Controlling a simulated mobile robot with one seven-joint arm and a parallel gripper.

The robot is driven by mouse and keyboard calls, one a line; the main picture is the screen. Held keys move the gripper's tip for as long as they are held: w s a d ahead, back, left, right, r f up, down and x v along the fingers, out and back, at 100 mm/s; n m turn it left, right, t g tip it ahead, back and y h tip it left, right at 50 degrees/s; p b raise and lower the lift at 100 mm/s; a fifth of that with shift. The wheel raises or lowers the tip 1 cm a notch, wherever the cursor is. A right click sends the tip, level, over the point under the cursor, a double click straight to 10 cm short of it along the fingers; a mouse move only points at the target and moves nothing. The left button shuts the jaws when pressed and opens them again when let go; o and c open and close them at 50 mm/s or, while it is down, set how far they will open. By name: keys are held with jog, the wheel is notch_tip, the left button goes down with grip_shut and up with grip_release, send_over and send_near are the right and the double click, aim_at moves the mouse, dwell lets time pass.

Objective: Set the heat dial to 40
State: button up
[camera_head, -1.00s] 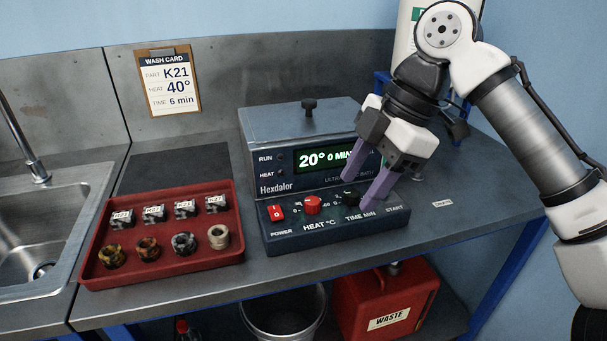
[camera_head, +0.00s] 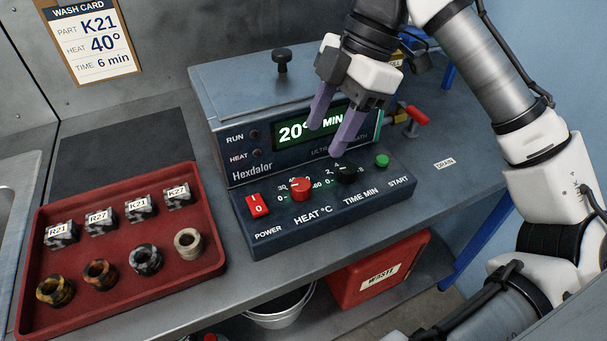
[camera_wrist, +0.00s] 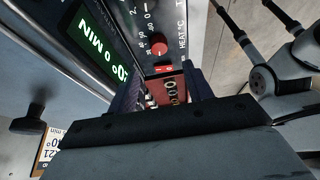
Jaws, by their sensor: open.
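The red heat dial (camera_head: 301,188) sits on the sloped control panel of the Hexdalor bath (camera_head: 215,95), above the HEAT °C label. It also shows in the wrist view (camera_wrist: 158,46). The bath's display (camera_head: 310,127) reads 20° and a partly covered minute figure. The wash card (camera_head: 90,40) on the wall says heat 40°. My gripper (camera_head: 328,140) is open and empty, its purple fingers above the panel in front of the display, apart from the heat dial and up and right of it. The dial's exact pointer setting is too small to tell.
The black time dial (camera_head: 347,172), green start button (camera_head: 382,160) and red power switch (camera_head: 257,205) share the panel. A red tray (camera_head: 120,294) with labelled blocks and rings stands left of the bath. A red-handled drain valve (camera_head: 416,116) is at the right.

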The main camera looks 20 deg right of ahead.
aim_at(301, 184)
jog(key=x, duration=0.9)
jog(key=shift+w+a+f, duration=0.15)
jog(key=shift+a+f, duration=0.05)
jog(key=shift+f, duration=0.15)
jog(key=c, duration=1)
